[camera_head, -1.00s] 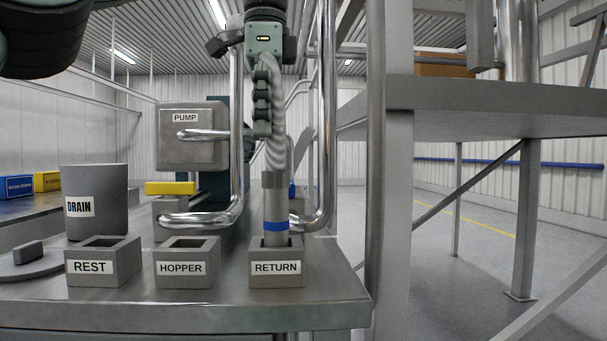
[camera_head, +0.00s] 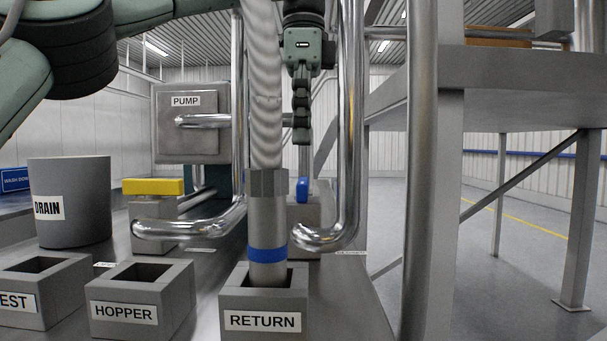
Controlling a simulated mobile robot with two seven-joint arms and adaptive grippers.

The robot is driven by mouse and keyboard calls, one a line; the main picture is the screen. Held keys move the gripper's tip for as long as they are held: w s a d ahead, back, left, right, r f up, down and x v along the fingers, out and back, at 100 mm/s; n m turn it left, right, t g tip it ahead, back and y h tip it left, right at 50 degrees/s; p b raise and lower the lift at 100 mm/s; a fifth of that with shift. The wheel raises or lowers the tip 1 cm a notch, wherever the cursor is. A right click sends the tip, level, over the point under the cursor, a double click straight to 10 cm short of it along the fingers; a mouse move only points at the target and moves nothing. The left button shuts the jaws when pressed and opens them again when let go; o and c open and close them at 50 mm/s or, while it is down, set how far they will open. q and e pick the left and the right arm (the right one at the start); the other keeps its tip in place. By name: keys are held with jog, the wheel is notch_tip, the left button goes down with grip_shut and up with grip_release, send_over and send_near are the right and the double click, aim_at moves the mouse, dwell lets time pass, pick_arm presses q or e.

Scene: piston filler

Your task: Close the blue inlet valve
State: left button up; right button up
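The blue inlet valve handle (camera_head: 302,190) sits on a grey valve block (camera_head: 305,215) behind the steel pipe's lower bend. It looks narrow, as if seen end-on, and the pipe and hose nozzle stand close in front of it. My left gripper (camera_head: 302,138) points down above the blue handle, with a visible gap between fingertips and handle. I see its fingers from the side, one overlapping the other, so their opening is not clear. Nothing shows held in it. My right gripper is not in view.
A hose nozzle (camera_head: 267,220) with a blue band stands in the RETURN holder (camera_head: 262,322), left of the gripper. Curved steel pipes (camera_head: 350,130) flank the valve. A yellow handle (camera_head: 153,186), the DRAIN bucket (camera_head: 85,205) and the HOPPER holder (camera_head: 140,300) are to the left.

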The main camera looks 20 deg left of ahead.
aim_at(303, 180)
pick_arm(q)
jog(key=shift+f, duration=2.65)
jog(key=shift+c, duration=0.5)
jog(key=c, duration=0.9)
